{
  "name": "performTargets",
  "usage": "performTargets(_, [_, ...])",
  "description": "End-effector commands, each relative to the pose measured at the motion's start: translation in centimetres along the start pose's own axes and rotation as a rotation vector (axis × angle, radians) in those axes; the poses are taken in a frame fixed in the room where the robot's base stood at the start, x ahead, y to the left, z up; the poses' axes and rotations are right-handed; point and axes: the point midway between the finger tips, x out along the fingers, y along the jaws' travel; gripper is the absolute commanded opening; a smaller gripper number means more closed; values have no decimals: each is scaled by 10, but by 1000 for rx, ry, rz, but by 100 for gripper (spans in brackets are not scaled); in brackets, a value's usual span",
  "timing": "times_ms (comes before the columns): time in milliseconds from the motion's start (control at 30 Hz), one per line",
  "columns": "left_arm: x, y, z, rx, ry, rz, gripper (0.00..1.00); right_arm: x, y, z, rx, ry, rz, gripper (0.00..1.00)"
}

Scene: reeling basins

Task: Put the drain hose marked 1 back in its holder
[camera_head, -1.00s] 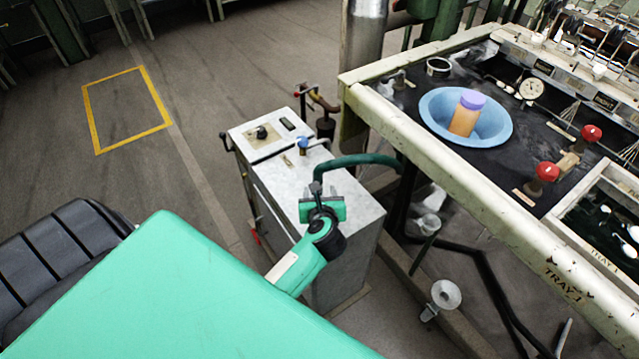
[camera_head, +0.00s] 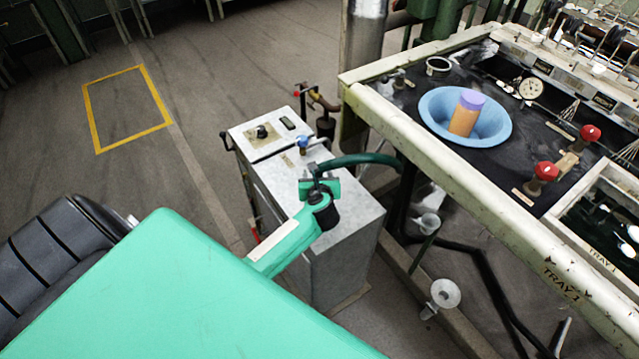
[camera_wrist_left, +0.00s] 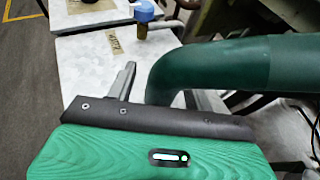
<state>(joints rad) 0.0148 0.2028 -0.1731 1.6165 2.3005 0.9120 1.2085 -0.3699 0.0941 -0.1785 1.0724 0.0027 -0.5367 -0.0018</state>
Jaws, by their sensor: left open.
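A dark green hose (camera_head: 362,160) arches from the basin bench leg to my left gripper (camera_head: 318,186), above the pale cabinet top. It fills much of the left wrist view (camera_wrist_left: 215,70) and bends down between the two fingers. My left gripper (camera_wrist_left: 160,85) is open around the hose's bend, with one grey finger on each side; whether they touch it I cannot tell. The hose's lower end is hidden behind the gripper. I read no number on the hose, and cannot tell which part is its holder. My right gripper is not in view.
The pale cabinet (camera_head: 345,235) stands below the gripper, with a blue-topped valve (camera_head: 303,142) on it. The bench rim (camera_head: 455,170) runs close on the right, with a blue basin (camera_head: 432,108) beyond. Two white funnels (camera_head: 428,224) (camera_head: 445,293) sit low beneath the bench.

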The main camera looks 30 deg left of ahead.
Motion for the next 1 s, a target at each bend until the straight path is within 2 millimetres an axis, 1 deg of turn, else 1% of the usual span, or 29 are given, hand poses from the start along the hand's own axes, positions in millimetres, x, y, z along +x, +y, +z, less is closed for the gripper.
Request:
performTargets(33, [0, 0, 0, 0, 0, 0, 52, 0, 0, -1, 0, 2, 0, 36])
performTargets(300, [0, 0, 0, 0, 0, 1, 0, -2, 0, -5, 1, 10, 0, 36])
performTargets(567, [-1, 0, 2, -1, -2, 0, 0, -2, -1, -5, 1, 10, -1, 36])
performTargets(767, [-5, 0, 12, -3, -2, 1, 0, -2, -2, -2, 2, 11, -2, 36])
performTargets(867, [-11, 0, 26, -4, -3, 0, 0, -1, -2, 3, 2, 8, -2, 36])
performTargets(967, [-19, 0, 46, -5, -4, 0, 0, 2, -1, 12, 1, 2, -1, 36])
performTargets(1000, [-23, 0, 56, -6, -4, -1, 0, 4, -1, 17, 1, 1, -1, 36])
